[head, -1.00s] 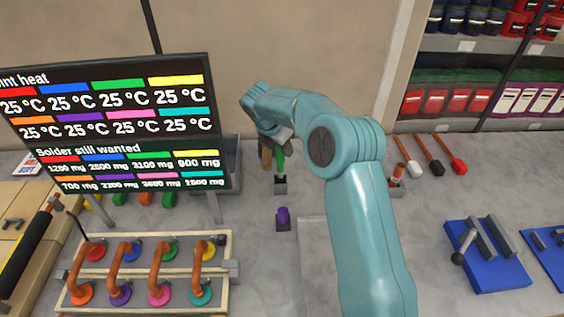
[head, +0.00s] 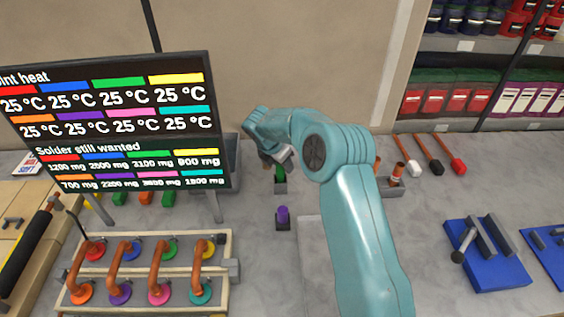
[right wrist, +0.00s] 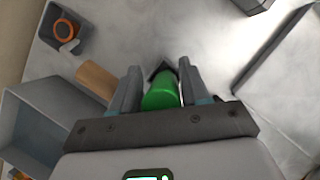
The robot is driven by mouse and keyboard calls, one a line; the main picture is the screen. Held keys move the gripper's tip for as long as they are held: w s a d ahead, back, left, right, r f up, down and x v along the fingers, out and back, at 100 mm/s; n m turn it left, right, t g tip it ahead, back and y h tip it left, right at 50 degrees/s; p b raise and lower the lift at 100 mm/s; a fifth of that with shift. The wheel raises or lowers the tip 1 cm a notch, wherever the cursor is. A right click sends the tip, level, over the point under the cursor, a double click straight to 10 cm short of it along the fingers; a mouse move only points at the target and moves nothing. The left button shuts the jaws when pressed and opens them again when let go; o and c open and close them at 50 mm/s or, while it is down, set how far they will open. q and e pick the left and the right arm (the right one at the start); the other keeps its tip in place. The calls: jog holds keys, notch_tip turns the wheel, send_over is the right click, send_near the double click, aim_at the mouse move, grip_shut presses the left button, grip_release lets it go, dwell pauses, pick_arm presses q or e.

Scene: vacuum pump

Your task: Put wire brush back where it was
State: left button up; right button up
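A green handle (head: 280,172), which I take for the wire brush, stands at a small dark holder (head: 280,188) on the bench. Its bristles are hidden. My right gripper (right wrist: 161,88) is around the green handle (right wrist: 160,94) in the right wrist view, one finger close on each side, and looks shut on it. The holder (right wrist: 162,68) shows only in part behind the handle. In the head view my own arm covers most of the gripper. My left gripper is not in view.
A purple-topped item in a dark holder (head: 283,223) stands just in front. A brown cylinder (right wrist: 96,77) and a grey bin (right wrist: 45,115) are close beside the gripper. A display board (head: 115,125) stands left, above a rack of copper pipes (head: 150,265).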

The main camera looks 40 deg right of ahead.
jog(key=shift+s+a+r, duration=0.15)
jog(key=shift+s+r, duration=0.05)
jog(key=shift+r, duration=0.3)
jog(key=v, duration=1.1)
jog(key=shift+a+r, duration=0.15)
jog(key=shift+r, duration=0.2)
jog(key=shift+w, duration=0.15)
